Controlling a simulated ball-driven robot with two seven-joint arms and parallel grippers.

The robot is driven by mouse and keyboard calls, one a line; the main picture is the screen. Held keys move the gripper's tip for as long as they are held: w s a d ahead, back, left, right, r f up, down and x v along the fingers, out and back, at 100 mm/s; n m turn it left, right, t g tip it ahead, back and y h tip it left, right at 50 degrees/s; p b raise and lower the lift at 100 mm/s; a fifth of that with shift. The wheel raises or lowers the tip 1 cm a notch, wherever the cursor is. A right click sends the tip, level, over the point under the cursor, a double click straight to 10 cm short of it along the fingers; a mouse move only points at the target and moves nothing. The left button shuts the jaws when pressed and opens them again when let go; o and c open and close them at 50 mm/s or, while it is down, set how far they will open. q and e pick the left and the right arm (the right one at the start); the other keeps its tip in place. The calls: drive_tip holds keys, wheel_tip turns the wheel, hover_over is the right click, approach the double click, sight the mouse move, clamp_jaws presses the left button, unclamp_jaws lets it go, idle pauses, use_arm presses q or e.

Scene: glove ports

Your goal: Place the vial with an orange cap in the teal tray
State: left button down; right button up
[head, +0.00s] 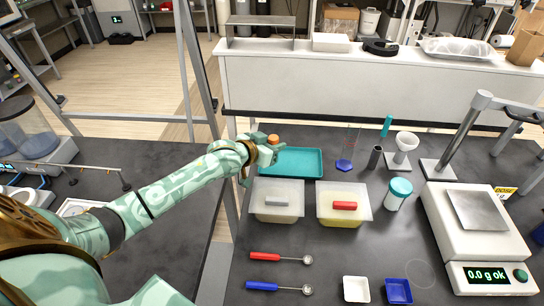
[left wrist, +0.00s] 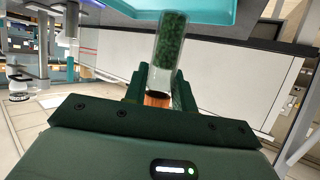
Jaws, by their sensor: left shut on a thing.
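My left gripper (head: 262,153) is shut on the vial with an orange cap at the left end of the teal tray (head: 300,162). In the head view only the orange cap (head: 273,139) shows clearly, just past the gripper. In the left wrist view the clear vial (left wrist: 170,45) with dark green contents extends beyond the fingers (left wrist: 160,88), its orange cap (left wrist: 157,99) between them. The teal tray (left wrist: 205,15) fills the top of that view, close to the vial; I cannot tell whether they touch. The visible tray floor is empty. My right gripper is not in view.
Two lidded tubs (head: 277,213) (head: 343,217) stand in front of the tray. To its right are a blue-based cylinder (head: 344,164), a funnel stand (head: 402,153), a teal-lidded jar (head: 398,194) and a scale (head: 474,250). Two spoons (head: 280,257) (head: 278,287) lie nearer.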

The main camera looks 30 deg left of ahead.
use_arm(q)
drive_tip(key=f, duration=0.2)
drive_tip(key=a+f+b, duration=0.1)
drive_tip(key=f, duration=0.1)
drive_tip(key=shift+w+f, duration=0.1)
drive_tip(key=c, duration=1.1)
unclamp_jaws()
drive_tip(key=shift+c, duration=0.2)
